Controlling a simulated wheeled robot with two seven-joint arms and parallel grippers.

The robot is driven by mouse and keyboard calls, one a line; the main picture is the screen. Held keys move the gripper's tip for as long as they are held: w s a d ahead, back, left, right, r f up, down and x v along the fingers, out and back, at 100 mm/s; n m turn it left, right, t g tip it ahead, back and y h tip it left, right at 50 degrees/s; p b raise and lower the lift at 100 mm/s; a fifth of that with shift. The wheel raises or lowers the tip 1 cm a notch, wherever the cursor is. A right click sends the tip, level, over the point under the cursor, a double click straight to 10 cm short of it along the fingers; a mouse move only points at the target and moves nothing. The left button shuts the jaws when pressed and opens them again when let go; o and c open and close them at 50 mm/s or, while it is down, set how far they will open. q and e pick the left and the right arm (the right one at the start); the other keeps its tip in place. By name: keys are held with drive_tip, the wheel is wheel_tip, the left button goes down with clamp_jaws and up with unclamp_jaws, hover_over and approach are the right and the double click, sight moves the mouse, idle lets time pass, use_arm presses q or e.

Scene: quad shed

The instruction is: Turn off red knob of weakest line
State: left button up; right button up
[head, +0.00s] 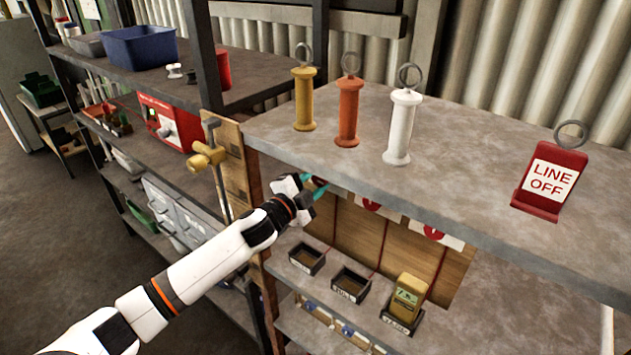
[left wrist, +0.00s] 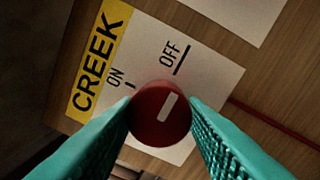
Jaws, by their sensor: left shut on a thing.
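My left gripper (head: 318,186) reaches under the top shelf at the left end of the wooden panel (head: 353,228). In the left wrist view its teal fingers are on both sides of a red knob (left wrist: 160,114), shut on it. The knob's white mark points up and right, in line with the OFF tick; the ON tick is to the left. A yellow label beside it reads CREEK (left wrist: 97,62). In the head view this knob is hidden by the gripper. Two more red knobs, a middle one (head: 371,204) and a right one (head: 433,232), are partly hidden by the shelf edge. My right gripper is out of view.
On the top shelf (head: 470,165) stand yellow (head: 304,100), orange (head: 347,112) and white (head: 401,125) ringed handles and a red LINE OFF tag (head: 549,182).

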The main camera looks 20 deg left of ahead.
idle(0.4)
use_arm(q)
drive_tip(key=o, duration=1)
drive_tip(key=shift+s, duration=0.1)
drive_tip(key=shift+s+a+f, duration=0.1)
drive_tip(key=shift+s+a, duration=0.05)
drive_tip(key=shift+s, duration=0.2)
drive_tip(key=b+v, duration=0.2)
drive_tip(key=v, duration=0.9)
drive_tip(key=shift+s+b, duration=0.1)
drive_tip(key=shift+b, duration=0.25)
